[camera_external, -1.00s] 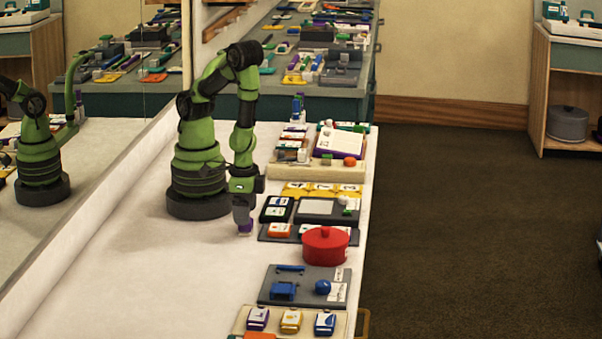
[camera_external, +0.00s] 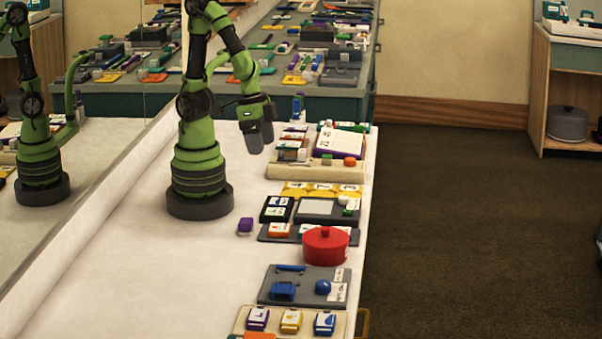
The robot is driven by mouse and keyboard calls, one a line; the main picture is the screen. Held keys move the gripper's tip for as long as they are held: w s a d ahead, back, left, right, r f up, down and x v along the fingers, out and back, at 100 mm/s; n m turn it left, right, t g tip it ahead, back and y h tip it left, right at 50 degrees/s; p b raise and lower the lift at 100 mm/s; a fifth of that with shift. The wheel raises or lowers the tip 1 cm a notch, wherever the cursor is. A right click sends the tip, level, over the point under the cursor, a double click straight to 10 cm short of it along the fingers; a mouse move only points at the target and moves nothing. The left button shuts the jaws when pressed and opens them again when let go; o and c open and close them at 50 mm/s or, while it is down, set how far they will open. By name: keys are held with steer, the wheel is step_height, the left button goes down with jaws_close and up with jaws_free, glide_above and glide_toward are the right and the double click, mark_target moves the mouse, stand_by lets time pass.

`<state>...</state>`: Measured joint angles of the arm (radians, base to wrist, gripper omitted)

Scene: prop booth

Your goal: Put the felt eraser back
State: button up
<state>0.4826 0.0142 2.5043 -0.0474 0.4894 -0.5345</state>
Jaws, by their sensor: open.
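A small purple block (camera_external: 245,226), which may be the felt eraser, lies on the white counter. It is just left of a dark grey tray (camera_external: 268,238) and apart from it. It is too small to tell for sure what it is. My gripper (camera_external: 257,144) is open and empty, raised well above the counter. It is above and behind the purple block in the picture, with its fingers pointing down.
A red lidded pot (camera_external: 326,246) stands at the tray's right end. A dark board with a pale panel (camera_external: 317,207) lies behind it. A grey tray with blue pieces (camera_external: 306,285) lies nearer.

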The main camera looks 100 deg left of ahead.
steer(key=s+a+r+m+t+y, duration=0.1)
steer(key=a+r+t, duration=0.1)
steer(key=a+r, duration=0.3)
steer(key=s+a+r+m+t+y, duration=0.1)
steer(key=s+a+r+t, duration=0.1)
steer(key=a+r, duration=0.4)
steer(key=shift+s+a+r+t+y, duration=0.3)
steer(key=shift+t+y, duration=0.1)
steer(key=shift+t, duration=0.1)
stand_by(1.1)
